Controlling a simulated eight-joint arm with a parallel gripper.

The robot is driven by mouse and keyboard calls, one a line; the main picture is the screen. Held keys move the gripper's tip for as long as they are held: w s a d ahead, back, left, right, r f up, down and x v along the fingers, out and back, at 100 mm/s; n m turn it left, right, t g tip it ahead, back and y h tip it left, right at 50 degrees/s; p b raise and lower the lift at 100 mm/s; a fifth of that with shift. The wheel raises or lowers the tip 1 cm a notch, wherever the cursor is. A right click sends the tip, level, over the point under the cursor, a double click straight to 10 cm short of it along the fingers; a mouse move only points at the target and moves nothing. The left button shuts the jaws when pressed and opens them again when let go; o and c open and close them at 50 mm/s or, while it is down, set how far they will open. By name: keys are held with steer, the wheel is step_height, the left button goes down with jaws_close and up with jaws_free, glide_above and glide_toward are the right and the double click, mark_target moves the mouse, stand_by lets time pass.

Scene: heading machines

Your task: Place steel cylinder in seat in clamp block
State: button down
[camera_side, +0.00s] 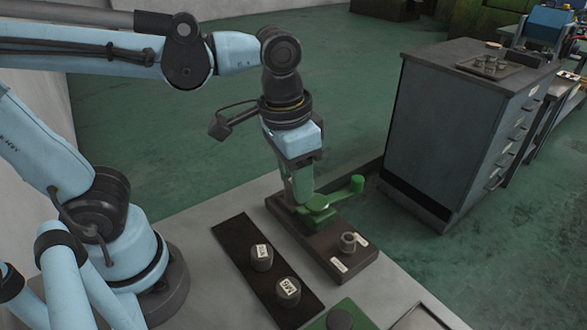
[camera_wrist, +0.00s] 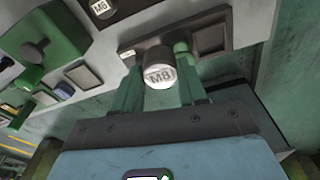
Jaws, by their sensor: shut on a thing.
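My gripper (camera_wrist: 160,88) is shut on a steel cylinder (camera_wrist: 160,77) marked M8, which shows between the green fingers in the wrist view. In the side view my gripper (camera_side: 302,190) points down over the far end of the clamp block (camera_side: 280,207), a dark base. The held cylinder cannot be made out there. The clamp block has a green lever (camera_side: 350,188) with a round knob, and a small metal hex-shaped piece (camera_side: 348,242) at its near end. The seat is hidden by my gripper and the green clamp, so I cannot tell whether the cylinder touches it.
A dark tray (camera_side: 232,242) left of the clamp block holds two labelled cylinders, one farther (camera_side: 262,258) and one nearer (camera_side: 288,292). A green box (camera_side: 345,308) with a dark knob stands at the front. A grey cabinet (camera_side: 440,130) stands beyond the table to the right.

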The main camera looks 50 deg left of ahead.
steer(key=shift+w+d, duration=0.2)
steer(key=shift+d, duration=0.25)
steer(key=shift+w+f, duration=0.1)
steer(key=shift+w, duration=0.15)
steer(key=w+a+f, duration=0.1)
steer(key=a+f, duration=0.1)
steer(key=a, duration=0.1)
steer(key=w+a+f, duration=0.2)
steer(key=a, duration=0.1)
steer(key=w+a+f, duration=0.2)
steer(key=a, duration=0.1)
steer(key=shift+w+a+f, duration=0.25)
steer(key=shift+f, duration=0.05)
steer(key=shift+a+f, duration=0.1)
steer(key=shift+f, duration=2)
steer(key=shift+f, duration=0.1)
steer(key=c, duration=0.6)
jaws_free()
